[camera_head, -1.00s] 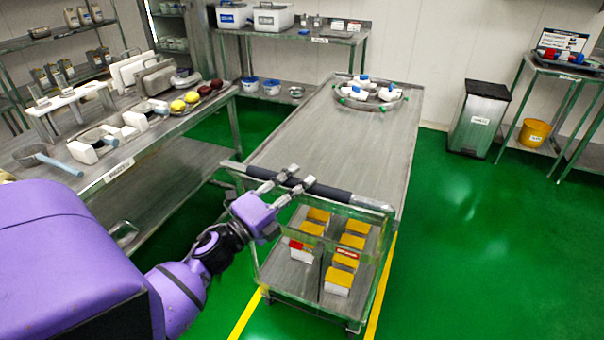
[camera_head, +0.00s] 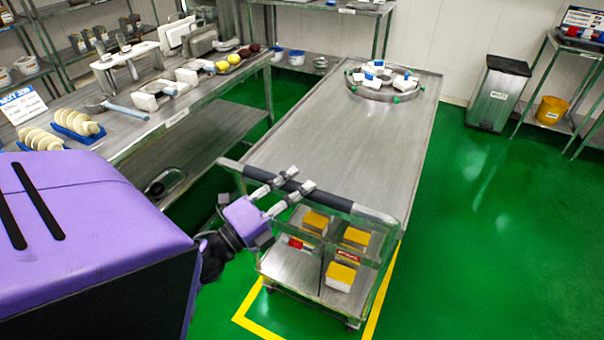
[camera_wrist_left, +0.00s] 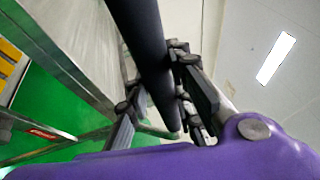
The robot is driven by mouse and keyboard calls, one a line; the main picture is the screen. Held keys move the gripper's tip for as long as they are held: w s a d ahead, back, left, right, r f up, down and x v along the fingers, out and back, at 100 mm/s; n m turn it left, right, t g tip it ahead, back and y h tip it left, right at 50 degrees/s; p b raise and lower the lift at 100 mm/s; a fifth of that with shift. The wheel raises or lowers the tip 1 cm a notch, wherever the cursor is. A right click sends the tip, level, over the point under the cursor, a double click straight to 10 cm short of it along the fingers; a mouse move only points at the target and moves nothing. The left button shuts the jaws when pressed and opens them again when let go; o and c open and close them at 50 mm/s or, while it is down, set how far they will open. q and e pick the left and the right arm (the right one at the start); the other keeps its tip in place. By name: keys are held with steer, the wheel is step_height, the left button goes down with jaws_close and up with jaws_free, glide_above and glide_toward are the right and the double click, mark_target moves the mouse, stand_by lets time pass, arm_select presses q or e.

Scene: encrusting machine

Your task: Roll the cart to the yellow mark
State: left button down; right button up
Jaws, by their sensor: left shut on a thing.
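The cart (camera_head: 352,140) has a long steel top, a dark handle bar across its near end and a lower shelf of yellow-topped boxes (camera_head: 340,276). My left gripper (camera_head: 294,180) is shut around the handle bar, left of its middle. In the left wrist view the fingers (camera_wrist_left: 160,95) lie on both sides of the dark bar (camera_wrist_left: 145,50). The yellow mark (camera_head: 240,319) is a line on the green floor. It shows at the cart's near left corner and along its right side (camera_head: 382,292). My right gripper is out of view.
A round tray (camera_head: 372,94) with white pieces sits on the cart's far end. A steel worktable (camera_head: 150,128) stands close along the left. A bin (camera_head: 498,94) and a side table (camera_head: 556,42) stand at the back right. The green floor right of the cart is clear.

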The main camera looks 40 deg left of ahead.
arm_select(q)
steer(key=s+d, duration=0.1)
steer(key=s, duration=0.5)
steer(key=shift+d, duration=0.2)
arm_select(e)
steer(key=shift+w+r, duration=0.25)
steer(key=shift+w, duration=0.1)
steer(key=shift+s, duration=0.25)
arm_select(q)
steer(key=c, duration=1.5)
jaws_free()
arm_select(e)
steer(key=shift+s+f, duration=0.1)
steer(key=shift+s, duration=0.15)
arm_select(q)
steer(key=v, duration=1.2)
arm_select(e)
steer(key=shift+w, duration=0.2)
